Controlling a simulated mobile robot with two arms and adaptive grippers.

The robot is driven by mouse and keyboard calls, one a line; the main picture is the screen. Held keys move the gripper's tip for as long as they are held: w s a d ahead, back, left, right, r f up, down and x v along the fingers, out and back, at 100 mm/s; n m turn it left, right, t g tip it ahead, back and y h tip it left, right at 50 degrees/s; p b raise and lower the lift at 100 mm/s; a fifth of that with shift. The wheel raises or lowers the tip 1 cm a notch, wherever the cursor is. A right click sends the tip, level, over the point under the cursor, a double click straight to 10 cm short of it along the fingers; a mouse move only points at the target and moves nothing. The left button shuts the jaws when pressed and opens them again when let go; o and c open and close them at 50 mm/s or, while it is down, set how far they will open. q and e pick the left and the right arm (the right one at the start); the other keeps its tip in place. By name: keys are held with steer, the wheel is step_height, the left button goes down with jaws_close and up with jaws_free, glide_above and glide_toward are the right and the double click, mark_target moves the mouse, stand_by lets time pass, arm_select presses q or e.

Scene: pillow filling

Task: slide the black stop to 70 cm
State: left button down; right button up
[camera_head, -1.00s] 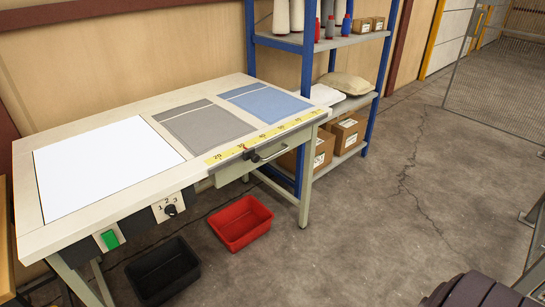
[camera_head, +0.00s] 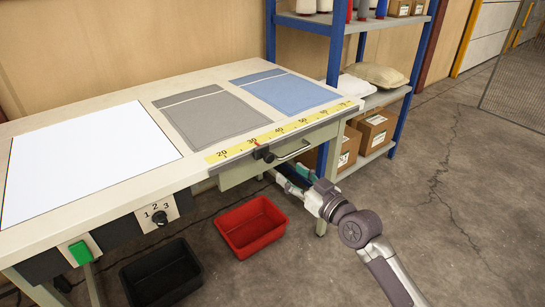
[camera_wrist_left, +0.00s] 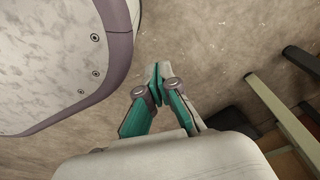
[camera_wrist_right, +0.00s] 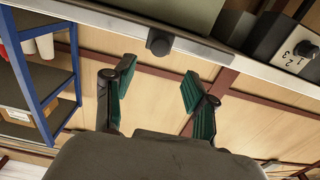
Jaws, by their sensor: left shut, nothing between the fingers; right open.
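The black stop (camera_head: 263,154) sits on the front edge of the table, below the yellow ruler (camera_head: 232,150) near its 30 mark. The right wrist view shows the stop as a dark round knob (camera_wrist_right: 159,42) on the edge rail. My right gripper (camera_head: 279,180) is below and slightly right of the stop in the head view. Its fingers (camera_wrist_right: 157,85) are open and empty, with the knob beyond the gap, apart from them. My left gripper (camera_wrist_left: 160,82) is shut and empty over bare floor; it is out of the head view.
A red bin (camera_head: 250,226) and a black bin (camera_head: 160,276) stand on the floor. A grey cloth (camera_head: 210,117) and a blue cloth (camera_head: 287,94) lie on the table (camera_head: 190,190). Blue-framed shelves (camera_head: 333,55) stand behind its right end.

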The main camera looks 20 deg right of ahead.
mark_target(271, 158)
steer(key=x, duration=0.9)
steer(key=shift+w+f, duration=0.15)
steer(key=shift+w, duration=0.1)
steer(key=shift+w+a, duration=0.15)
steer(key=shift+w, duration=0.15)
arm_select(q)
steer(key=shift+w+d+r, duration=0.15)
steer(key=shift+w+r, duration=0.45)
steer(key=shift+w, duration=0.3)
arm_select(e)
jaws_close()
arm_select(q)
steer(key=shift+s+f, duration=0.1)
steer(key=shift+s, duration=0.1)
